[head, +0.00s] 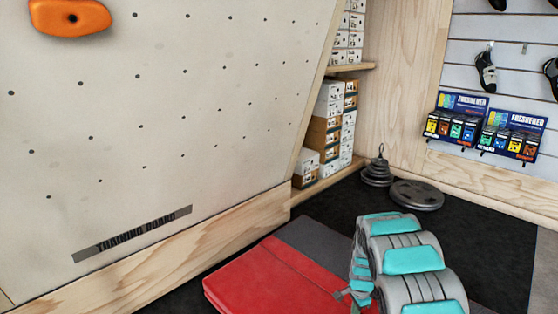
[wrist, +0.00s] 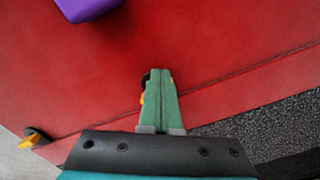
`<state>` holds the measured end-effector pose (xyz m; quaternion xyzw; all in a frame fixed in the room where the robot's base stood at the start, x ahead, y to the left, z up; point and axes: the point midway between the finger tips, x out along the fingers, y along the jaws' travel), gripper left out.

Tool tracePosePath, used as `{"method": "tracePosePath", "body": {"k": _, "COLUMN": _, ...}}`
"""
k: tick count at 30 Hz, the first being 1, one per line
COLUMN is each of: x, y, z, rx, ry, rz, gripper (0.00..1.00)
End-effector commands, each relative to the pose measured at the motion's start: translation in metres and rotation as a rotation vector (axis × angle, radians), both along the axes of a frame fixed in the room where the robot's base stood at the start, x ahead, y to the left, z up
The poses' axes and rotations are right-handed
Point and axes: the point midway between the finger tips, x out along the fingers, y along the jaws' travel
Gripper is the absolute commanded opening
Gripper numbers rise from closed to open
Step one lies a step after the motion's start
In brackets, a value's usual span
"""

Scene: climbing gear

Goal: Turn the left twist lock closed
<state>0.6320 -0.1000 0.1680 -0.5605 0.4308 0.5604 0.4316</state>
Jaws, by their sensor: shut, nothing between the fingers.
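My gripper (wrist: 160,74) shows in the wrist view with its two green fingers together and nothing between them, above a red padded surface. A small black and yellow part (wrist: 35,138) lies at the lower left, by the edge of the red surface, well apart from my fingers. A second black and yellow part (wrist: 143,90) shows just left of my fingers and is mostly hidden behind them. I cannot tell for sure which of these is the left twist lock, or how either is turned. Neither can be made out in the head view.
A red pad (head: 245,285) lies on the dark floor in the head view. A purple block (wrist: 88,8) is at the top of the wrist view. The training board (head: 140,140) stands at left.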

Motion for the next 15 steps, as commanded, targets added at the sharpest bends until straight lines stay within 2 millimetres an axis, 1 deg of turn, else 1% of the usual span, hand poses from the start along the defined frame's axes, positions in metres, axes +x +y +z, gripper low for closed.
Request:
{"method": "tracePosePath", "body": {"k": 7, "x": 0.0056, "y": 0.0007, "z": -0.0004, "rx": 0.000, "ry": -0.001, "rz": -0.001, "gripper": 0.00}}
{"method": "tracePosePath", "body": {"k": 15, "x": 0.0059, "y": 0.0019, "z": -0.0001, "rx": 0.000, "ry": 0.000, "rz": -0.001, "gripper": 0.00}}
